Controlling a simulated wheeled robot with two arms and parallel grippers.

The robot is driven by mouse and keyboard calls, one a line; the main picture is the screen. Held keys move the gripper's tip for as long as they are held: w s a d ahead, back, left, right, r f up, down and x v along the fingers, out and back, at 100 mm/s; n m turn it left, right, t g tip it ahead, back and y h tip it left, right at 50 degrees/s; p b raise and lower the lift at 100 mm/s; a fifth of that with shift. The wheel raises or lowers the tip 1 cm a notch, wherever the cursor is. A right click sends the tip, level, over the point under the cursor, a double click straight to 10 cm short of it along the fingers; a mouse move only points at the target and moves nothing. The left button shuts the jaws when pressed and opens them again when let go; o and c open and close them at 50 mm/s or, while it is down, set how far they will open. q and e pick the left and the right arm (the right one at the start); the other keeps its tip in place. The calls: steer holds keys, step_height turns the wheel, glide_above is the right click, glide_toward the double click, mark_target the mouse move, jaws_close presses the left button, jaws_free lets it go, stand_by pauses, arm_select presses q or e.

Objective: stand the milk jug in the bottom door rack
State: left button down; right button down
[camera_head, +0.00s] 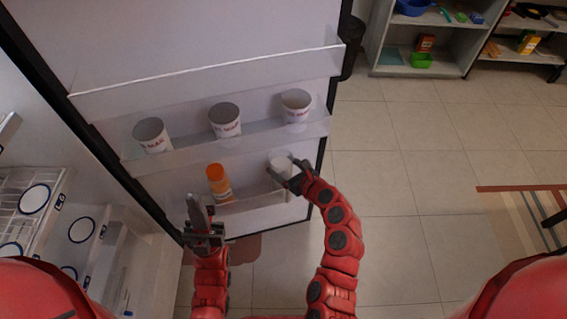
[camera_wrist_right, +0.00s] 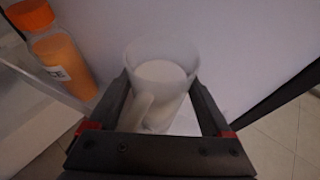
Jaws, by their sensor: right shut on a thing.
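The milk jug (camera_head: 279,165) is a whitish, see-through cup with milk inside and a handle. It is at the right end of the bottom door rack (camera_head: 255,203), close to the door's inner face. Whether its base touches the rack floor is hidden. My right gripper (camera_head: 287,180) is shut on it. In the right wrist view the jug (camera_wrist_right: 163,78) looks roughly upright between the fingers, its handle towards my palm. My left gripper (camera_head: 198,212) is in front of the rack's left part, apart from the jug. Its fingers look close together, but their gap is unclear.
An orange-capped juice bottle (camera_head: 218,182) stands in the bottom rack left of the jug; it also shows in the right wrist view (camera_wrist_right: 62,62). Three cups, including a middle one (camera_head: 225,119), stand in the rack above. Open floor (camera_head: 400,190) lies to the right.

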stand_by(0.3)
jaws_free()
